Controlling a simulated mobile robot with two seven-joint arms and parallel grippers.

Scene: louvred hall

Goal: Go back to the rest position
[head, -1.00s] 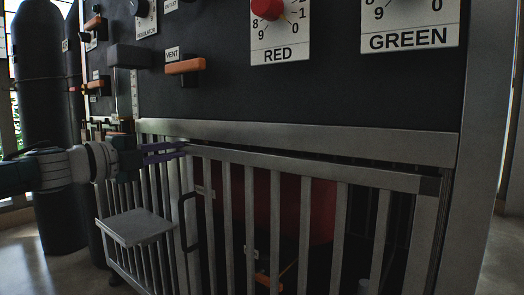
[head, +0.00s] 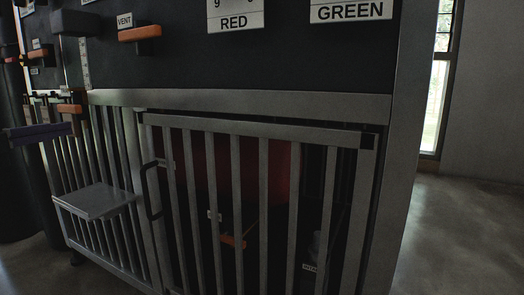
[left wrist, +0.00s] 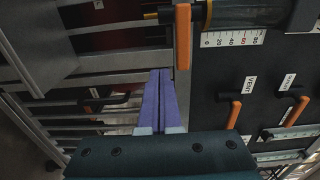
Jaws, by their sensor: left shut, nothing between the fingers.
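My left gripper (head: 62,130) is at the left edge of the head view, with its purple fingers pointing right, in front of the barred front of the cabinet. In the left wrist view its fingers (left wrist: 160,76) lie together, shut and empty. An orange handle (left wrist: 183,37) shows just beyond the fingertips in that view; I cannot tell the gap. Most of my left arm is outside the head view. My right gripper is in neither view.
A barred door (head: 235,170) with a dark pull handle (head: 151,190) fills the cabinet's lower front. A small grey shelf (head: 95,201) juts out at left. Above is a dark panel (head: 190,65) with an orange VENT lever (head: 140,33). Open floor (head: 465,235) lies at right.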

